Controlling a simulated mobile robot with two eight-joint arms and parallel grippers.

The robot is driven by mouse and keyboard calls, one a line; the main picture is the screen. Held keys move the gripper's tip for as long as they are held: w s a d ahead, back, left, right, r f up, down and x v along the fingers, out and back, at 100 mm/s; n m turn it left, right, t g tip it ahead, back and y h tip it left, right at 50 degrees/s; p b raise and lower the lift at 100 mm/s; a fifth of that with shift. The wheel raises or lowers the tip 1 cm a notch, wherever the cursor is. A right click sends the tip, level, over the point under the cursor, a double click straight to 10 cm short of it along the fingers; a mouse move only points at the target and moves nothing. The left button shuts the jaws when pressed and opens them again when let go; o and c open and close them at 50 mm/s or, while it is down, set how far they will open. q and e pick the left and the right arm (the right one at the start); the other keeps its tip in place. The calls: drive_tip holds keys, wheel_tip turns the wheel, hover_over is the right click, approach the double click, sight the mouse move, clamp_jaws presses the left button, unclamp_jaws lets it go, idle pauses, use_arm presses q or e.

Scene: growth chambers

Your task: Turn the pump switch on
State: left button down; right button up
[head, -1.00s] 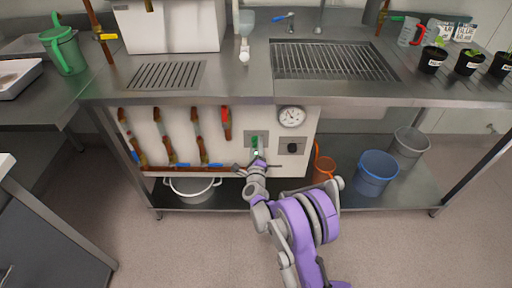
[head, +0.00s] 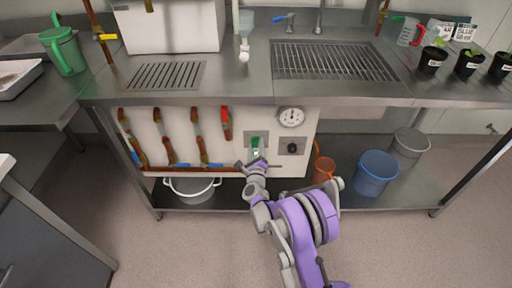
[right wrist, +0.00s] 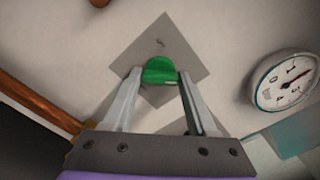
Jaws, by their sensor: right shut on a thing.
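The green pump switch (head: 255,142) sits on a grey square plate (head: 247,136) on the white panel under the counter. In the right wrist view the green switch (right wrist: 160,70) stands out from its plate (right wrist: 178,45). My right gripper (right wrist: 159,78) has one finger on each side of the switch and is shut on it. In the head view my right gripper (head: 257,156) reaches up to the switch from below. The left gripper is not in view.
A round gauge (head: 291,117) and a black knob (head: 292,147) are right of the switch. Copper pipes with red and blue handles (head: 198,130) are to its left. A white pot (head: 192,188), an orange bucket (head: 324,170) and a blue bucket (head: 376,172) stand on the lower shelf.

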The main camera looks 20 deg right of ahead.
drive_tip(key=o, duration=1.4)
drive_tip(key=shift+c, duration=0.2)
drive_tip(key=v, duration=1.1)
drive_tip(key=shift+p, duration=0.45)
drive_tip(key=shift+w, duration=0.1)
